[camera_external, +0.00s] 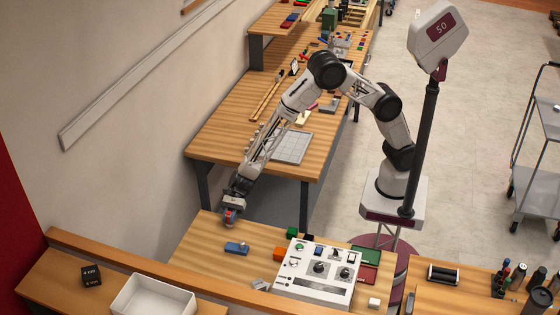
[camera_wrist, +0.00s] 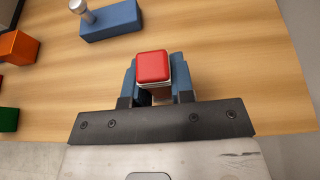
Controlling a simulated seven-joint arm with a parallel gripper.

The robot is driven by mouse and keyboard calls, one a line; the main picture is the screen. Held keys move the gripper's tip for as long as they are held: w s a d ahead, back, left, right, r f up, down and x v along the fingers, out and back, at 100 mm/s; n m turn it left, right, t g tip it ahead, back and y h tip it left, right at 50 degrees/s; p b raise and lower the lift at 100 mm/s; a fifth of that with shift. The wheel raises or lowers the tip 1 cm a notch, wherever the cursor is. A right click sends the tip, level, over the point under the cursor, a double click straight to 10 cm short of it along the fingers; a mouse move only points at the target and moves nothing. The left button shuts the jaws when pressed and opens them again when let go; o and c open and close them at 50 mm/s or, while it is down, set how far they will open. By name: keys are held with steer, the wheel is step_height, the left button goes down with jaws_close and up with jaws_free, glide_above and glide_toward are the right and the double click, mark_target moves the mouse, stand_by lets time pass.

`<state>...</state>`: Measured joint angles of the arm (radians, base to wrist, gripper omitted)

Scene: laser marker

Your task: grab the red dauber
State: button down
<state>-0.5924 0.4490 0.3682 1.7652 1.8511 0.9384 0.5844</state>
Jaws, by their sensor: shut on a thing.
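The red dauber (camera_wrist: 152,66) has a square red top and a pale layer under it. In the wrist view it sits between the two blue fingers of my gripper (camera_wrist: 154,82), which is shut on it. In the external view my gripper (camera_external: 230,218) is at the left end of the near wooden table, and a bit of the red dauber (camera_external: 229,215) shows there. I cannot tell whether the dauber touches the table.
A blue block with a metal knob (camera_wrist: 110,22) lies close by. Orange (camera_wrist: 18,47) and green (camera_wrist: 8,118) blocks are further left in the wrist view. A white control box (camera_external: 315,268) stands on the same table. A white tray (camera_external: 153,298) is on the front ledge.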

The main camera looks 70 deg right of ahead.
mark_target(228, 213)
steer(key=shift+r, duration=0.1)
steer(key=shift+r, duration=1.75)
steer(key=s+d+r, duration=0.1)
steer(key=s+d, duration=0.9)
steer(key=s, duration=0.2)
steer(key=shift+d+r, duration=0.15)
steer(key=shift+d, duration=0.2)
